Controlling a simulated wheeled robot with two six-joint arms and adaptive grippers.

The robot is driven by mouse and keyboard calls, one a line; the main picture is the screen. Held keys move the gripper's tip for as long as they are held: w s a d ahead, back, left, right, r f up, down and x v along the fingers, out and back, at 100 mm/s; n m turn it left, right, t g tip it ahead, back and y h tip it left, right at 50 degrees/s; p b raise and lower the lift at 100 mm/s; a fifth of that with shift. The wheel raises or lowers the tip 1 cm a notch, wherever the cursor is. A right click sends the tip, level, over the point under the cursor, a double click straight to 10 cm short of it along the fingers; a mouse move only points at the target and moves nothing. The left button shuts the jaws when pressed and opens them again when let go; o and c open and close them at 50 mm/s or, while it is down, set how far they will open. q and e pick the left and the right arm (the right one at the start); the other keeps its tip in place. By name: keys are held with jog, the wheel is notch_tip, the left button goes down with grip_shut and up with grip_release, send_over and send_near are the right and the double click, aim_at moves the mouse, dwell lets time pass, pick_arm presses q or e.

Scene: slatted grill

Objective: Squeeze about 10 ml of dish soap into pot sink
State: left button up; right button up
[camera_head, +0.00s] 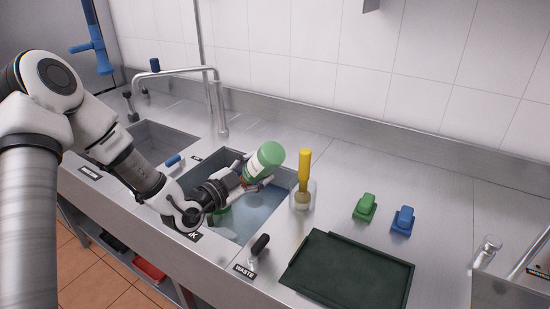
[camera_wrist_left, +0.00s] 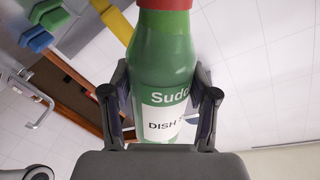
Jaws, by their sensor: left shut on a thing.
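My left gripper (camera_head: 262,184) is shut on a green dish soap bottle (camera_head: 265,160) with a white label. It holds the bottle tilted above the water-filled sink (camera_head: 278,217), with its base up and to the right. In the left wrist view the bottle (camera_wrist_left: 163,55) sits between both fingers (camera_wrist_left: 163,105), and a red cap or collar (camera_wrist_left: 163,4) shows at the top edge. The nozzle tip is hidden in both views. A green patch (camera_head: 222,215) shows low in the sink, partly behind my gripper; I cannot tell what it is. My right gripper is out of view.
A yellow-handled brush (camera_head: 304,172) stands in a holder at the sink's right edge. Green (camera_head: 364,208) and blue (camera_head: 403,220) items and a dark tray (camera_head: 350,270) lie farther right. A faucet (camera_head: 218,105) rises behind. A second basin (camera_head: 160,143) is at left.

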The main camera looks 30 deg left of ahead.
pick_arm(q)
jog(key=shift+w+r, duration=0.1)
jog(key=shift+s+a+r, duration=0.1)
jog(key=shift+s+r, duration=0.05)
jog(key=shift+s, duration=0.25)
jog(key=shift+s+a+r, duration=0.1)
jog(key=shift+s+r, duration=0.05)
jog(key=shift+s, duration=0.25)
jog(key=shift+w+f, duration=0.1)
jog(key=shift+f, duration=0.05)
notch_tip(320, 180, down, 6)
jog(key=b, duration=0.6)
jog(key=shift+w, duration=0.2)
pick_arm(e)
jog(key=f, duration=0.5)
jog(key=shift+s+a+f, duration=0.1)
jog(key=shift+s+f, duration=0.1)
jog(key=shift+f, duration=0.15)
pick_arm(q)
jog(key=shift+o, duration=0.5)
jog(key=c, duration=0.7)
